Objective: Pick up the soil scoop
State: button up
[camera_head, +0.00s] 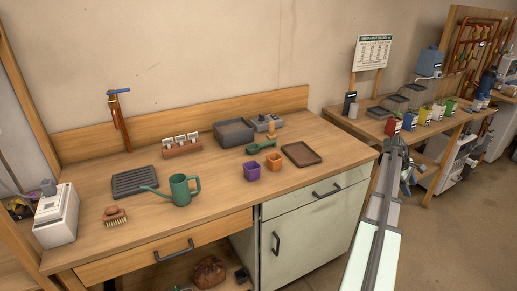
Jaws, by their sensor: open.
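The soil scoop (260,147) is green and lies on the wooden bench top, right of the middle, just in front of a grey tray. Its handle points left and its wider end is at the right. My gripper (407,186) hangs at the end of my arm, past the right edge of the bench and well away from the scoop. It is small in this view, open, with nothing seen between its fingers.
A purple pot (251,171) and an orange pot (273,162) stand close in front of the scoop. A brown tray (301,153) lies to its right, a grey tray (233,132) behind it. A green watering can (182,190) stands left. The bench's front right is clear.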

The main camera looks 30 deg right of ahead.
jog(key=s+d+r, duration=0.5)
jog(key=d+r, duration=0.2)
jog(key=r, duration=0.4)
jog(key=w+a+r+n, duration=0.1)
jog(key=w+r+n, duration=0.1)
jog(key=w+r, duration=0.35)
jog(key=n+t+y, duration=0.1)
jog(key=n+t, duration=0.3)
jog(key=n, duration=0.9)
send_over(262, 143)
jog(key=a, duration=0.5)
notch_tip(262, 143, down, 2)
jog(key=x, duration=1.4)
jog(key=shift+s+d+r, duration=0.1)
